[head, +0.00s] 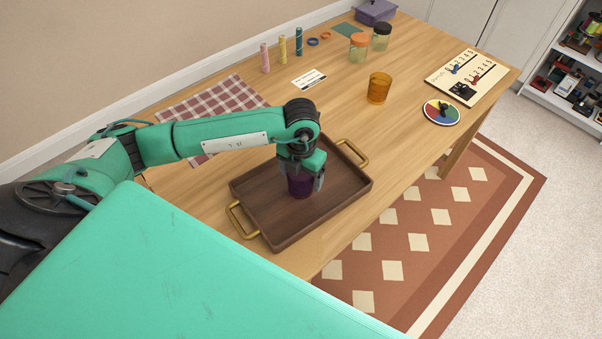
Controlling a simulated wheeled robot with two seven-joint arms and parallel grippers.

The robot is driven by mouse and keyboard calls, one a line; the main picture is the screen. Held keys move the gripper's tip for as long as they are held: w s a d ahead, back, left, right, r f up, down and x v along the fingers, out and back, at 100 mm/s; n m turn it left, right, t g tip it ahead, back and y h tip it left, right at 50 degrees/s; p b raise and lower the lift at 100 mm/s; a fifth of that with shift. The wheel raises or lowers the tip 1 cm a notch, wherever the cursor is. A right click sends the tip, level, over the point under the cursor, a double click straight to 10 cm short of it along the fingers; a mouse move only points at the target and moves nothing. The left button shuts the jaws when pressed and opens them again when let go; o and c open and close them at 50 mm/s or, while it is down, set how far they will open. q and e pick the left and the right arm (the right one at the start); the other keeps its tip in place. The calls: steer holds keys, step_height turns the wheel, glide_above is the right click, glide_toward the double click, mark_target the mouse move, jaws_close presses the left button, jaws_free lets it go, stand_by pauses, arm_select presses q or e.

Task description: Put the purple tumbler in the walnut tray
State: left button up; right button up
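The walnut tray (331,207) is dark brown with brass handles and lies near the front edge of the wooden table. The purple tumbler (300,186) is upright over the middle of the tray. It seems to stand on the tray floor, but its base contact is hard to make out. My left gripper (303,180) points down at the tumbler from above, with its fingers on either side of it. The gripper covers the tumbler's upper part, and whether the fingers press on it is too small to tell. My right gripper does not show.
An orange glass (379,88), two jars (358,48), a colour disc (441,111) and a number board (466,78) stand towards the right and back. A checked cloth (190,104) lies behind my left arm. The table between cloth and glass is mostly clear.

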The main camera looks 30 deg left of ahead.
arm_select(q)
steer(key=shift+o, duration=0.2)
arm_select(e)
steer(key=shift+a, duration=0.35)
arm_select(q)
steer(key=shift+r, duration=0.15)
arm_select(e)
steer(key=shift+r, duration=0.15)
arm_select(q)
steer(key=shift+r, duration=0.2)
step_height(320, 180, up, 12)
steer(key=b, duration=0.1)
steer(key=shift+f, duration=0.15)
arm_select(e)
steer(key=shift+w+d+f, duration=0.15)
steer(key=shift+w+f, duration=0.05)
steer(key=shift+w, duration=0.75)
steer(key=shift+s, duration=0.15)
